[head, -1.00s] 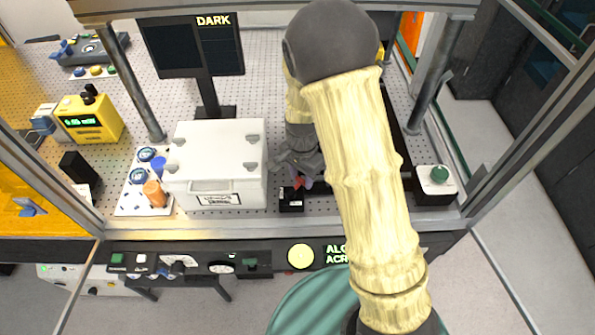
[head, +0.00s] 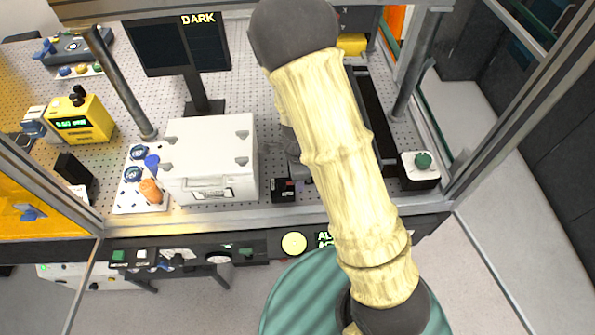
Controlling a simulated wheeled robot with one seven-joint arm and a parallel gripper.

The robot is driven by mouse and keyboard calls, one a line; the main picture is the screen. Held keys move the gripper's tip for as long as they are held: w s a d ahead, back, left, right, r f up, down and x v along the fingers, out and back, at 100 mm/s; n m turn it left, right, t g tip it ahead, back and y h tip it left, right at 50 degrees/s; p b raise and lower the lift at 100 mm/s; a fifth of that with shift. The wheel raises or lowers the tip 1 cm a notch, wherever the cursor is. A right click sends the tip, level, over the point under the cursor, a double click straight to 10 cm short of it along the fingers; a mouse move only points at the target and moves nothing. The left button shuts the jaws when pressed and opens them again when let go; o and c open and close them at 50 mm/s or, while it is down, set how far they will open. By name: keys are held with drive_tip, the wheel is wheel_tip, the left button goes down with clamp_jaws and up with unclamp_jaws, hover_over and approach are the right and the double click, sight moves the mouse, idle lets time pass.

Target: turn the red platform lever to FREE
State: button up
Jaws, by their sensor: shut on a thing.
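The small black block (head: 284,194) of the platform lever sits on the perforated table, just right of the white case. A small bit of the red lever (head: 291,183) shows at its top; the rest is hidden. My gripper (head: 297,174) is at the lever, mostly covered by my own arm, and is shut on it. The fingertips and the lever's exact angle cannot be made out. Any FREE marking is not readable.
The white case (head: 210,150) stands close to the left. A box with a green button (head: 420,170) is at right. Metal frame posts and the front rail (head: 270,222) bound the table.

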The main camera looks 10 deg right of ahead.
idle(0.3)
drive_tip(key=o, duration=1)
wheel_tip(320, 180, up, 17)
drive_tip(key=shift+r+p, duration=0.2)
drive_tip(key=shift+p, duration=0.3)
drive_tip(key=shift+s, duration=0.1)
